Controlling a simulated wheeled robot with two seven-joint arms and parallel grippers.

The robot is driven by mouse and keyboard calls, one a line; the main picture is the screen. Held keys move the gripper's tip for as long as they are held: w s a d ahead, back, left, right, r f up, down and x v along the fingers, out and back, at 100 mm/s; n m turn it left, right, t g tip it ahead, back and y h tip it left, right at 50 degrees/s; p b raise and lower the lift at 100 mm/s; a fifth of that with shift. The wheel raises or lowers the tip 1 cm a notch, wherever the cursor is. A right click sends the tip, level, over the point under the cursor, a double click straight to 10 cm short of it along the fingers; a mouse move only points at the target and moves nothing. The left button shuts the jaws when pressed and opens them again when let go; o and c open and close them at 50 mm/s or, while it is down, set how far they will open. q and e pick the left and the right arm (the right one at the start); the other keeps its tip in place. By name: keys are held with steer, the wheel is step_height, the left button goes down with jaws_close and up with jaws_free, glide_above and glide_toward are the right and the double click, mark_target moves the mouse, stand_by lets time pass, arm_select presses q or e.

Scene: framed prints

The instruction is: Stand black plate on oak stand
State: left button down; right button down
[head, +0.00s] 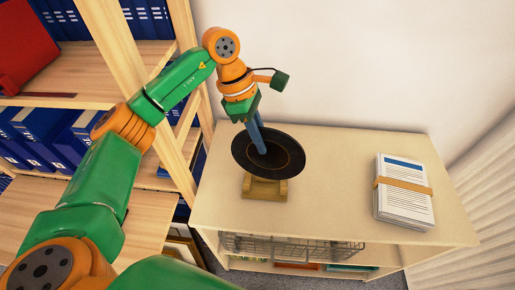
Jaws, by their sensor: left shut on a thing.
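The black plate (285,155) is a dark round disc with a thin brown ring, tilted up over the oak stand (265,188). The stand is a small light-wood piece on the cabinet top. My left gripper (260,143) reaches down from above and is shut on the plate, its fingers across the plate's face. The plate's lower edge is just at or in front of the back of the stand; I cannot tell whether it touches. My right gripper is not in view.
The pale cabinet top (335,205) is clear around the stand. A banded stack of papers (404,192) lies at the right. A wire basket (290,246) sits on the shelf below. A wooden shelf unit (133,60) with blue binders stands close at the left.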

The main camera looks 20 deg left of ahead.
arm_select(q)
steer(key=shift+w+a+f+n+t, duration=0.15)
steer(key=shift+a+n+t, duration=0.25)
steer(key=shift+n, duration=0.4)
steer(key=shift+w, duration=0.1)
step_height(320, 180, down, 6)
steer(key=b, duration=0.5)
steer(key=shift+d, duration=0.1)
steer(key=c, duration=0.8)
jaws_free()
steer(key=shift+o, duration=0.2)
